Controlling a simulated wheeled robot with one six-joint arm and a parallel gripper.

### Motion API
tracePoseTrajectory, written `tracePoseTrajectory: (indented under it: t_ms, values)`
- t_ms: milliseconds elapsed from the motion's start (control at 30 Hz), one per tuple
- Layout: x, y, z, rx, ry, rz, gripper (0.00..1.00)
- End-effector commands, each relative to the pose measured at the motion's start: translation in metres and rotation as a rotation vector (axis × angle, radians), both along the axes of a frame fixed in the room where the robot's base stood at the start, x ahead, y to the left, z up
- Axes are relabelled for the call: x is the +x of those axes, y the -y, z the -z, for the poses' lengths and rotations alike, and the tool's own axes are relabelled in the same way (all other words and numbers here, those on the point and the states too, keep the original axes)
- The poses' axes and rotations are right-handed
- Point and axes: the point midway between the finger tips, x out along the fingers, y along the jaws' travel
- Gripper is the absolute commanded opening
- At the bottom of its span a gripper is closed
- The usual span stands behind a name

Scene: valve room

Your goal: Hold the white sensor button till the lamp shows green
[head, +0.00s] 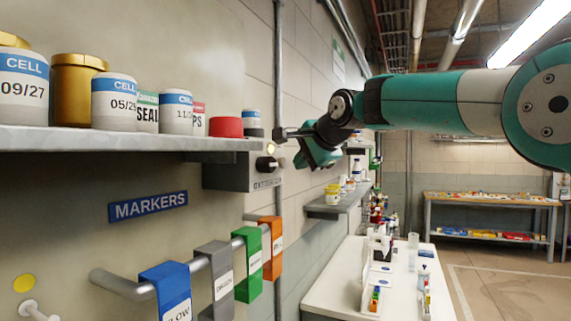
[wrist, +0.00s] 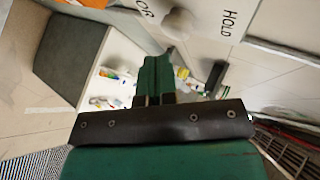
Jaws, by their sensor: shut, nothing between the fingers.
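The white sensor button (wrist: 178,22) shows as a round white knob in the wrist view, between black letters reading OR and HOLD. My gripper (wrist: 156,62) is shut and empty. Its green fingertips are below the button in that picture, and a gap shows between them. In the head view my gripper (head: 304,161) is just right of a grey wall box (head: 229,177) under the shelf end. A black round part (head: 266,163) is on the box. A small pale yellow lamp (head: 270,148) glows above it; I see no green light there.
A shelf (head: 130,139) with jars and a red lid runs along the left wall. Below it a rail (head: 120,285) carries coloured tags. A white table (head: 340,285) with bottles stands beyond. The floor (head: 500,285) at the right is clear.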

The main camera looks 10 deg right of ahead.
Motion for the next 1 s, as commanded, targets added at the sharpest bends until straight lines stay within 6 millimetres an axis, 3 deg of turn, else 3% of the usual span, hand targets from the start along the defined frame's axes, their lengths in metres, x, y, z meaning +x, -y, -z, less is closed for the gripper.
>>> tracePoseTrajectory:
  t_ms: [1000]
  values:
    - [0.0074,-0.0100,-0.0006,0.000,0.000,0.000,0.00]
